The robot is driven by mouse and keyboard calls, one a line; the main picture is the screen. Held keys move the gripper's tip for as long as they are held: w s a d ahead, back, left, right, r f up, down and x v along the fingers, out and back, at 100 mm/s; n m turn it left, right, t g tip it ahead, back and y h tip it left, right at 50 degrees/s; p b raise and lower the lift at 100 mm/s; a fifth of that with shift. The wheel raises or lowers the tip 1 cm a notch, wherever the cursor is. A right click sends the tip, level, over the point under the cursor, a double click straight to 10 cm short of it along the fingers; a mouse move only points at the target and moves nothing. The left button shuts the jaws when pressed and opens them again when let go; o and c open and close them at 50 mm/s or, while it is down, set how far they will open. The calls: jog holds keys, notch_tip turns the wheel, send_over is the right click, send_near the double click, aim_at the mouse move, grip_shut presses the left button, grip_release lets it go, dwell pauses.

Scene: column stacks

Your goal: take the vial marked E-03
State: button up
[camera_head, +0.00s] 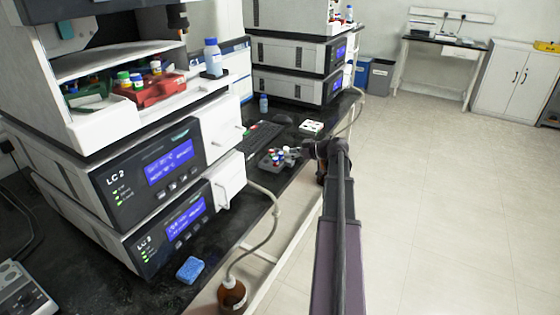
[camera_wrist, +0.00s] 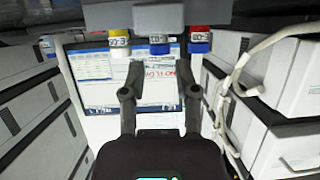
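Three labelled vials hang upside down in the picture along the top of the wrist view, below a grey rack edge (camera_wrist: 158,17). The left one is a yellow-banded vial (camera_wrist: 118,41), whose inverted label seems to read E-03. The middle one is a vial with a blue end (camera_wrist: 160,48); the right one is a red-and-blue vial (camera_wrist: 200,37). Their small labels are hard to read. In the head view, a small grey rack (camera_head: 268,165) with several vials stands on the bench. My gripper (camera_wrist: 161,75) is open and empty, apart from the vials; in the head view it is just right of the rack (camera_head: 306,151).
A white holder (camera_head: 311,127) and a keyboard (camera_head: 257,137) lie behind the rack. LC instruments (camera_head: 160,175) line the bench's left. A red vial tray (camera_head: 150,90) sits higher up. A brown bottle (camera_head: 232,297) and tubing are below. The floor (camera_head: 440,200) at right is clear.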

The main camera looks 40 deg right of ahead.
aim_at(281, 153)
jog(key=b+x, duration=0.1)
jog(key=x, duration=0.2)
jog(key=shift+f, duration=0.25)
jog(key=shift+w+a+f+b, duration=0.2)
jog(key=shift+w+a+b, duration=0.15)
jog(key=shift+w, duration=0.3)
jog(key=c, duration=0.5)
